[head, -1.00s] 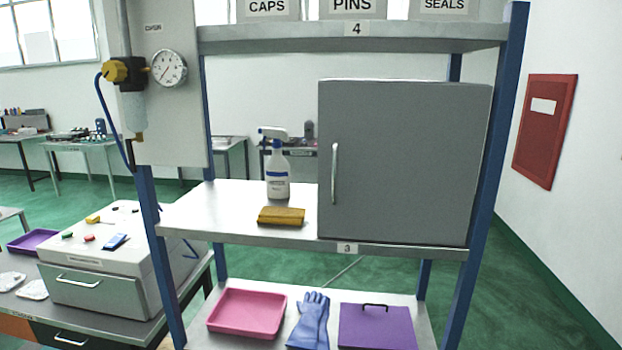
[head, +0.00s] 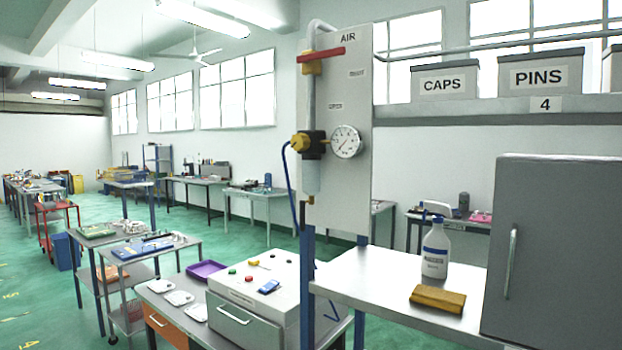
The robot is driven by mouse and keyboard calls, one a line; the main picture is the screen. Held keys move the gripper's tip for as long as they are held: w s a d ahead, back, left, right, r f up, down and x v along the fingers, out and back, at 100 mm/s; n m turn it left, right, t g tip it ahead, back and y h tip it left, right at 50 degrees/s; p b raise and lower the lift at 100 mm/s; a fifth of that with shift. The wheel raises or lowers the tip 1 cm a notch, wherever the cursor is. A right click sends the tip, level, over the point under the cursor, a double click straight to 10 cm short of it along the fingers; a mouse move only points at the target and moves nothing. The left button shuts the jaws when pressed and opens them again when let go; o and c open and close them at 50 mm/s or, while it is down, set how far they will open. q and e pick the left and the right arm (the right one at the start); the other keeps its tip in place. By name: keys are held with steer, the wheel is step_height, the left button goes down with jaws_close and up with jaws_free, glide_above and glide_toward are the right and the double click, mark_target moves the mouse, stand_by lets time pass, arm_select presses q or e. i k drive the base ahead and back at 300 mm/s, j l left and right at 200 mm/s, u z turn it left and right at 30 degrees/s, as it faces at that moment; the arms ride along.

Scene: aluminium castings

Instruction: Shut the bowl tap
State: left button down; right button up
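An air unit hangs on the grey AIR panel (head: 345,190) at the upper middle of the head view. It has a black body (head: 314,144) with a yellow knob (head: 299,142), a round gauge (head: 346,142) and a translucent bowl (head: 311,178) below. A small brass-coloured fitting (head: 311,200), seemingly the bowl tap, sits under the bowl; it is too small to tell its setting. Higher up, a red lever (head: 321,54) lies nearly level across a brass valve. Neither of my grippers is in view.
A blue hose (head: 288,195) hangs left of the bowl. A white box with a drawer (head: 250,295) stands below on a bench.

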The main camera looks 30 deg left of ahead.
mark_target(302, 203)
steer(key=i+j+u, duration=0.2)
steer(key=j+u, duration=0.25)
steer(key=i+j+u, duration=0.25)
steer(key=j+u, duration=0.15)
steer(key=l+u, duration=0.2)
